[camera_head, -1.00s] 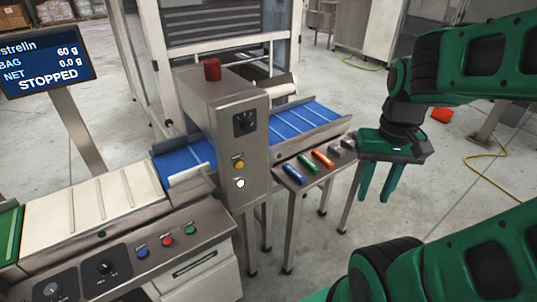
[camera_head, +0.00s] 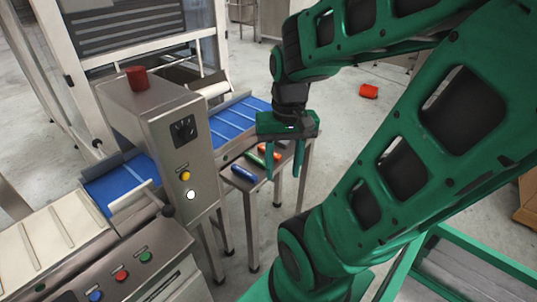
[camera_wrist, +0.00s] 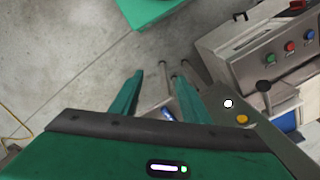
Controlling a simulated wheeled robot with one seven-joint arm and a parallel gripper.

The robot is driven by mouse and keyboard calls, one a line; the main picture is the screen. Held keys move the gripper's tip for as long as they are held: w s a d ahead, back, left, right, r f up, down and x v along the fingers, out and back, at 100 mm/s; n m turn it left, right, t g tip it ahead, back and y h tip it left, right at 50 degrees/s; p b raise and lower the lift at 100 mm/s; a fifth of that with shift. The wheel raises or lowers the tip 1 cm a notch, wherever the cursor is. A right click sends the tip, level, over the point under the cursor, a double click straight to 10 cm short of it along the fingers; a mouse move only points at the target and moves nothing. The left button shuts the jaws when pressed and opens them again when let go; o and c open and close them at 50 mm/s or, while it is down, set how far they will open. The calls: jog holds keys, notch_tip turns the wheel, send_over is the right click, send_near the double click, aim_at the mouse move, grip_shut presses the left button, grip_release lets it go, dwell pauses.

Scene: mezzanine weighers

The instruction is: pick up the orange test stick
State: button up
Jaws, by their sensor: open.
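The orange test stick (camera_head: 277,154) lies on a small steel side table (camera_head: 237,183) beside the conveyor, partly hidden by my gripper. A green stick (camera_head: 254,158) and a blue stick (camera_head: 243,171) lie to its left on the same table. My gripper (camera_head: 284,174) is open and empty, fingers pointing down, and overlaps the table's right part in the head view. In the wrist view my gripper (camera_wrist: 160,76) shows two spread fingers, with the blue stick (camera_wrist: 166,114) partly visible between them. I cannot make out the orange stick there.
A steel detector housing (camera_head: 160,130) with a red beacon (camera_head: 137,78) stands left of the table, over a blue belt (camera_head: 240,116). A control panel (camera_head: 130,272) is at lower left. A red object (camera_head: 369,91) lies on the floor behind.

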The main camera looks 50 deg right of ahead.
jog(key=w+d+f+m+t+y, duration=0.2)
jog(key=w+d+f+m, duration=0.35)
jog(key=w+f, duration=0.3)
jog(key=m+t+h, duration=0.2)
jog(key=m+t, duration=0.9)
jog(key=m, duration=1.2)
send_near(276, 154)
jog(key=shift+t, duration=0.3)
jog(key=x, duration=0.6)
jog(key=shift+w+f, duration=0.15)
jog(key=shift+f, duration=0.15)
jog(key=shift+r+x, duration=0.15)
jog(key=shift+x, duration=1.15)
jog(key=shift+r+x, duration=0.1)
jog(key=shift+x, duration=1.25)
jog(key=shift+a, duration=0.15)
jog(key=shift+c, duration=0.7)
grip_shut()
